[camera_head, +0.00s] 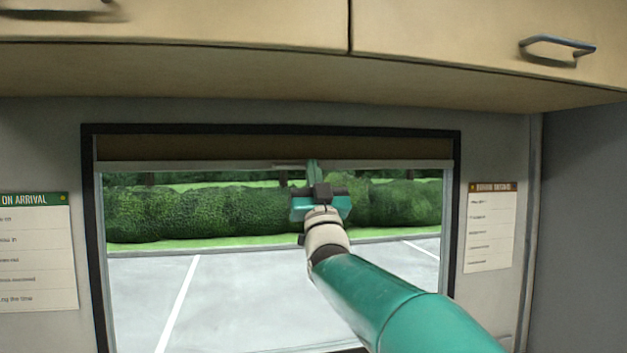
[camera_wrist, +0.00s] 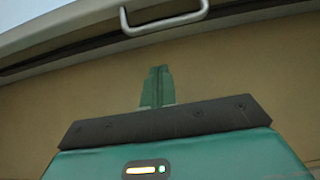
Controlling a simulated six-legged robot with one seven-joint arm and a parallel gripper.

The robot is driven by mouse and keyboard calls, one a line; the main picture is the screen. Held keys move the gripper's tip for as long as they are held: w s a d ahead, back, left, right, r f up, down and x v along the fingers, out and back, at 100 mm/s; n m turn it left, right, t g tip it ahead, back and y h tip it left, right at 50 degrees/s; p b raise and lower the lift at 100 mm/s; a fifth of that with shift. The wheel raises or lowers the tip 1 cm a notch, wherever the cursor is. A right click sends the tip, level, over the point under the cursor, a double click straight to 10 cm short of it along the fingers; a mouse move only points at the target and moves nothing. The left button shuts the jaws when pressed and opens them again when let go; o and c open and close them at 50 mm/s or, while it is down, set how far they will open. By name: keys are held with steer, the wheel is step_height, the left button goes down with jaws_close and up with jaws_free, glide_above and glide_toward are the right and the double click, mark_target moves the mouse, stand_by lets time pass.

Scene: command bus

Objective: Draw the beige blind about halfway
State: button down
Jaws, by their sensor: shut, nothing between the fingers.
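The beige blind (camera_head: 200,148) looks brown in shade and covers only a narrow strip at the top of the window. Its pale bottom bar (camera_head: 390,165) runs across the glass, with a small pull handle (camera_head: 287,165) near the middle. My gripper (camera_head: 313,163) is at the bar, just right of the handle in the head view. In the wrist view my green fingers (camera_wrist: 157,70) are together and empty against a beige surface (camera_wrist: 240,70). A pale loop handle (camera_wrist: 163,22) on a grey bar shows beyond the fingertips, with a visible gap between.
Beige overhead cupboards (camera_head: 220,25) with metal handles (camera_head: 557,48) jut out above the window. A dark frame (camera_head: 90,220) surrounds the glass. Posters hang on the left (camera_head: 35,250) and right (camera_head: 491,228) walls. The area in front of the lower glass is clear except for my arm.

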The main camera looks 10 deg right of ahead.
steer(key=w, duration=0.2)
steer(key=w+r, duration=0.1)
steer(key=w, duration=0.2)
stand_by(0.6)
step_height(320, 180, down, 27)
stand_by(0.5)
steer(key=shift+w+r, duration=0.1)
